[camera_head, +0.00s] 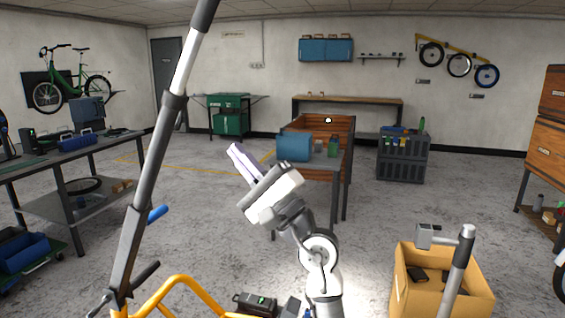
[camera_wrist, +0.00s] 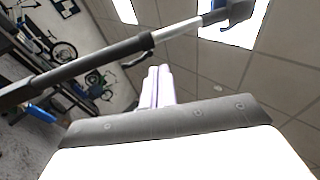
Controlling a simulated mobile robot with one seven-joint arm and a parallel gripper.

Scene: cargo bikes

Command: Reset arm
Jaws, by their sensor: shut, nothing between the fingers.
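My gripper (camera_head: 240,160) is raised in front of me in the head view, with its pale lilac fingers pointing up and to the left. In the wrist view the two fingers (camera_wrist: 158,86) lie side by side, shut with nothing between them. The arm is bent, and the fingers touch nothing that I can see. A grey and black bike-stand pole (camera_head: 165,150) rises left of the gripper in the head view. The pole also crosses the wrist view (camera_wrist: 110,55) beyond the fingertips.
A table with a blue box (camera_head: 294,147) stands behind my gripper. A cardboard box (camera_head: 412,290) is at the lower right, behind a grey post (camera_head: 459,270). A yellow bike frame (camera_head: 180,284) is at the lower left. A workbench (camera_head: 60,158) stands left. Open floor lies between.

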